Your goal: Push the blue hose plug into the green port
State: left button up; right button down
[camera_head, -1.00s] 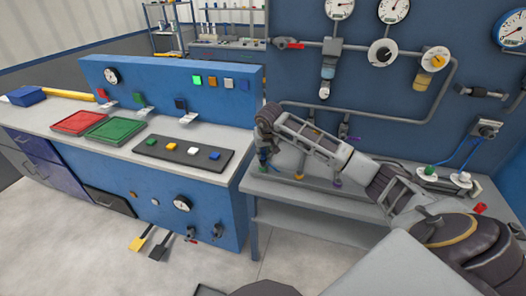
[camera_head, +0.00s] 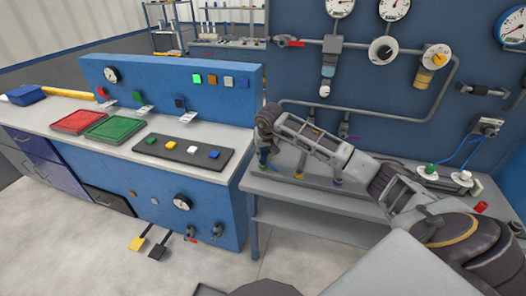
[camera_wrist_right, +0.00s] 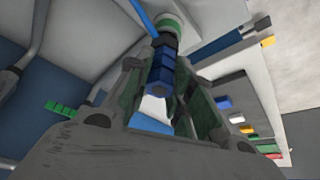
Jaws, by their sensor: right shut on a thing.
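My right gripper (camera_head: 263,155) points down at the left end of the right-hand bench. In the right wrist view its fingers are shut on the blue hose plug (camera_wrist_right: 160,78), which sits between them. A white cylinder with a green ring, the green port (camera_wrist_right: 172,22), shows just beyond the fingertips, in line with the plug. A dark collar lies between the plug's blue part and the ring; I cannot tell how deep the plug sits. In the head view the gripper largely hides the plug and port. My left gripper is out of view.
Posts with a yellow base (camera_head: 299,176) and a purple base (camera_head: 338,183) stand right of the gripper. A blue console (camera_head: 175,85) stands to the left. Pipes and gauges (camera_head: 394,10) cover the wall behind. A red piece (camera_head: 481,207) lies at the bench's right end.

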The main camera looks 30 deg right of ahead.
jog(key=shift+f+b, duration=0.35)
jog(key=shift+f, duration=0.15)
dwell(0.3)
jog(key=c, duration=1.2)
grip_release()
jog(key=shift+o, duration=0.2)
jog(key=shift+r, duration=0.1)
jog(key=v, duration=1.2)
jog(key=shift+w, duration=0.1)
